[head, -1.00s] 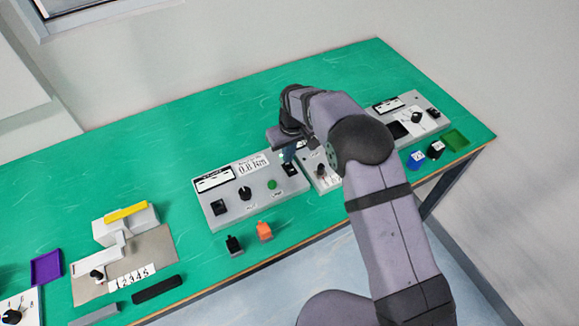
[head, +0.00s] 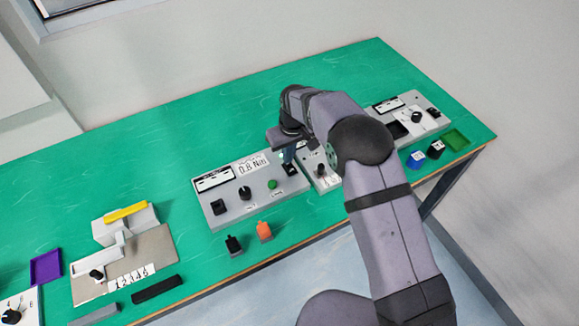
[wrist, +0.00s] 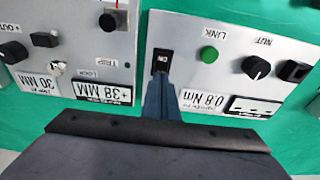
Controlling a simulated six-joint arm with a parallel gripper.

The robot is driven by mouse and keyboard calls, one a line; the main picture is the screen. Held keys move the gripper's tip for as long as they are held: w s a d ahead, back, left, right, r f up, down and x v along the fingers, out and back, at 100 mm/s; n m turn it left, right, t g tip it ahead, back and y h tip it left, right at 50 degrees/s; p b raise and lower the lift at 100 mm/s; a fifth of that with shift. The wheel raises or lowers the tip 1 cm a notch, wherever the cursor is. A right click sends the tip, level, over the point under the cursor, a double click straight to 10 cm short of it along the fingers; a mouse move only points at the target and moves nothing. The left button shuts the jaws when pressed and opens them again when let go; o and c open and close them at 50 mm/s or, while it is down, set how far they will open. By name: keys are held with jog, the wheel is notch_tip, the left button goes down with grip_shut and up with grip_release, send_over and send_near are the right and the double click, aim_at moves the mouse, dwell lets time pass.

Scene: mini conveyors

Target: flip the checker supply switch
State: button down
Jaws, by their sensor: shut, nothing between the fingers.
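The checker appears to be the grey box marked 0.8 Nm (head: 232,206), which also shows upside down in the wrist view (wrist: 225,72). It has a dark knob (wrist: 255,67) and a green button (wrist: 209,54). A small black rocker switch (wrist: 162,58) with a white ON-like marking sits at its edge. The switch also shows in the head view (head: 291,169). My gripper (wrist: 161,80) is shut and empty, its blue-grey fingertips right at the switch. I cannot tell whether they touch it. The gripper in the head view (head: 288,159) is above the box's right end.
Next to the checker stands another grey panel marked +38 MM (wrist: 75,55), with knobs and switches close to my fingers. Black (head: 234,245) and orange (head: 264,231) blocks stand before the checker. The green table (head: 170,130) is clear behind it.

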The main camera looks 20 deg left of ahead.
jog(key=shift+f+b, duration=0.35)
jog(key=shift+f, duration=0.3)
jog(key=shift+r, duration=0.1)
dwell(0.3)
notch_tip(320, 180, up, 7)
jog(key=p, duration=0.4)
jog(key=shift+p, duration=0.3)
dwell(0.6)
